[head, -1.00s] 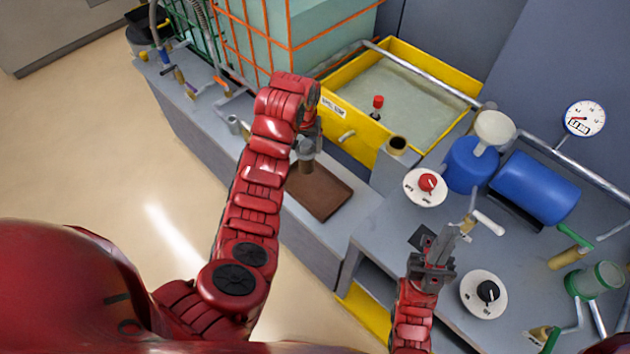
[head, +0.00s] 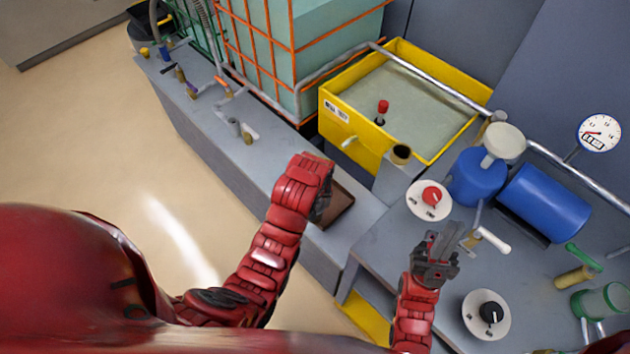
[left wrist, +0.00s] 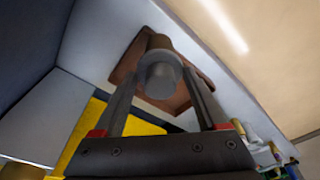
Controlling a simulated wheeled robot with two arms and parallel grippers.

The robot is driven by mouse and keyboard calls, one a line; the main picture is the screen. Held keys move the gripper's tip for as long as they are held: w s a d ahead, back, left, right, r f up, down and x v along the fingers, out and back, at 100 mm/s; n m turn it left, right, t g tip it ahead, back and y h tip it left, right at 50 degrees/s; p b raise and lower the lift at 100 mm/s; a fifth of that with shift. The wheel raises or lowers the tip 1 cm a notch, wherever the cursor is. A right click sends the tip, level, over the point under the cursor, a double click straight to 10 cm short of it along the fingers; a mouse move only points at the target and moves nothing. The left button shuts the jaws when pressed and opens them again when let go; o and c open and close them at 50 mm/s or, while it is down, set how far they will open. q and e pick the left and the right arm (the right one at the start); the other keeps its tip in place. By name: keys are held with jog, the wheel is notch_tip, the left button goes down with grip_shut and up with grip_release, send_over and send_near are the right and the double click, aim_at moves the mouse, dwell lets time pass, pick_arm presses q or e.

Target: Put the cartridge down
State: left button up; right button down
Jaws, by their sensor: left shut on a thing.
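The cartridge (left wrist: 160,78), a grey cylinder with a tan far end, sits between the fingers of my left gripper (left wrist: 160,92) in the left wrist view. That gripper is shut on it. Behind the cartridge is a brown rectangular mat (left wrist: 125,72); I cannot tell whether the cartridge touches it. In the head view my left arm covers the cartridge and most of the gripper, and only part of the mat (head: 340,205) shows. My right gripper (head: 440,243) is beside the white-handled valve; its finger gap is unclear.
A yellow basin (head: 350,140) stands behind the mat. The red-knob dial (head: 430,198), black-knob dial (head: 487,314), blue tank (head: 545,203) and white-handled valve (head: 493,240) crowd the right bench. The grey ledge (head: 215,125) left of the mat has clear room.

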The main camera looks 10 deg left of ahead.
pick_arm(q)
jog(key=w+a+f+p, duration=0.1)
jog(key=w+a+p, duration=0.1)
jog(key=w, duration=0.9)
jog(key=shift+a+p, duration=0.3)
jog(key=shift+p, duration=0.5)
jog(key=shift+w+f, duration=0.1)
jog(key=shift+w, duration=0.05)
jog(key=shift+f+p, duration=0.35)
jog(key=shift+f, duration=1.25)
